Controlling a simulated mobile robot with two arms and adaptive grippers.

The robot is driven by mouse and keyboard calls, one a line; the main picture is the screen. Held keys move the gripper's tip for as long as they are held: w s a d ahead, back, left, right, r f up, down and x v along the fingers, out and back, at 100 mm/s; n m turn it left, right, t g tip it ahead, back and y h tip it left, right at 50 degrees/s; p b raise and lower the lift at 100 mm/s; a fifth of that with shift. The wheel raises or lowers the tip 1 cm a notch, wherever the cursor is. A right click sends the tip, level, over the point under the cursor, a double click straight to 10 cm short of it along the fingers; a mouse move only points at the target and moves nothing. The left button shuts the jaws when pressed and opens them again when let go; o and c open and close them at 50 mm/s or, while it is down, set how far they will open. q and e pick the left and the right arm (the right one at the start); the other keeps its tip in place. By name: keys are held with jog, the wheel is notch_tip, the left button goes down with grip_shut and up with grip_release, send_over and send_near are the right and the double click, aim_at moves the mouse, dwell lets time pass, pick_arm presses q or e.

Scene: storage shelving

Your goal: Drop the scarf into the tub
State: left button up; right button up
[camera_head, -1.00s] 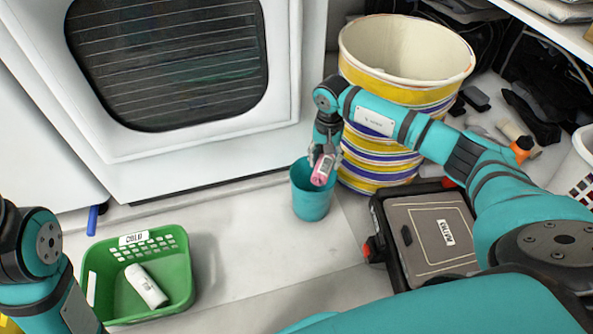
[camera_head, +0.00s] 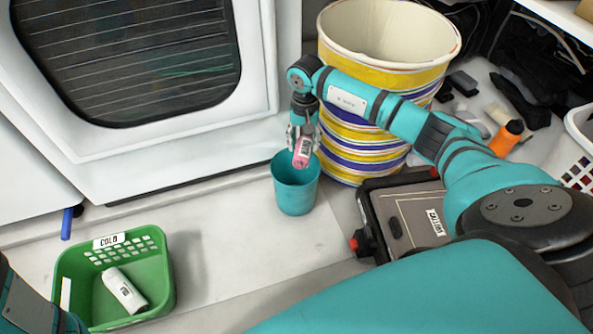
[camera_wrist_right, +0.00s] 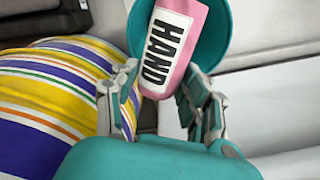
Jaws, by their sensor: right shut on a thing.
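The scarf shows as a pink rolled bundle (camera_head: 302,152) with a white label; in the right wrist view the scarf (camera_wrist_right: 190,28) reads "HAND". My right gripper (camera_head: 303,138) is shut on the scarf and holds it tilted over the mouth of the teal tub (camera_head: 295,194). The scarf's lower end is close to the tub's opening; the head view does not show clearly whether it is inside the rim. The right gripper's fingers (camera_wrist_right: 160,88) flank the scarf in the wrist view, with the teal tub (camera_wrist_right: 222,40) behind it. My left gripper is out of view.
A tall striped bin (camera_head: 345,45) stands close behind the tub. A green basket (camera_head: 160,285) labelled "COLD" holds a white roll (camera_head: 124,290). A dark-edged case (camera_head: 405,215) lies right of the tub. A white appliance (camera_head: 262,70) stands behind. Floor between basket and tub is clear.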

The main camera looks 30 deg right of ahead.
jog(key=o, duration=1.2)
notch_tip(320, 180, up, 12)
jog(key=shift+f, duration=0.1)
